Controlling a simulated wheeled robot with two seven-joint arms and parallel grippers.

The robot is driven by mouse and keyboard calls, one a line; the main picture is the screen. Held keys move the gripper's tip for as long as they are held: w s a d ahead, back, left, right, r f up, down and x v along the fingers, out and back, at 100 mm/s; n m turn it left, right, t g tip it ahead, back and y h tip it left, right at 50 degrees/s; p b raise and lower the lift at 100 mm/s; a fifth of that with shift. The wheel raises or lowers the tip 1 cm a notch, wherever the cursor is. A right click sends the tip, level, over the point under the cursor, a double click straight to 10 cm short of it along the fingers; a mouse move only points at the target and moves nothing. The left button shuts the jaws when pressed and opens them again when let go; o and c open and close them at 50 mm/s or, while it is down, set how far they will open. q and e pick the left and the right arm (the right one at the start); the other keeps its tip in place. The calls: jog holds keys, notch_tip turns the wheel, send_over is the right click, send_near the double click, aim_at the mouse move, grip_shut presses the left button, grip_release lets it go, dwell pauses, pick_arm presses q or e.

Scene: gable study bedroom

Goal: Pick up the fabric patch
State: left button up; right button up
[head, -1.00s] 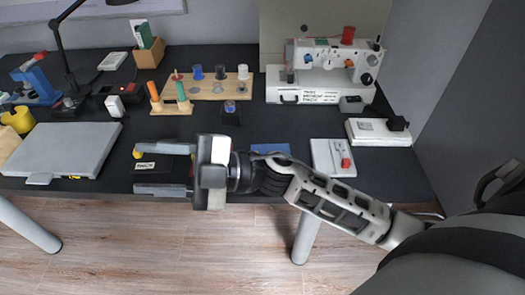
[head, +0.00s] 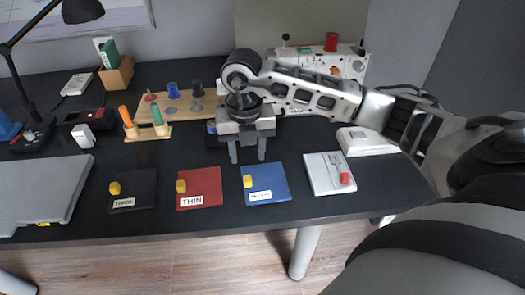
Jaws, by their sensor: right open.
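Three flat square pieces lie in a row at the table's front: a black one (head: 145,186) labelled "THICK", a red one (head: 211,187) labelled "THIN", and a blue one (head: 277,180) whose label is too small to read. A small yellow block sits on the left part of each. I cannot tell which piece, if any, is the fabric patch. My right gripper (head: 248,154) is open and empty, its fingers pointing down just behind the blue piece. It hides part of the table behind it. My left gripper is not in view.
A wooden spool rack (head: 184,103) stands behind, left of my right gripper. A white board with a red knob (head: 345,178) lies right of the blue piece. A grey flat case (head: 45,188) lies at the left.

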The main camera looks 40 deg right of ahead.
aim_at(248, 178)
jog(key=f, duration=0.8)
jog(key=shift+a+f, duration=0.25)
grip_shut()
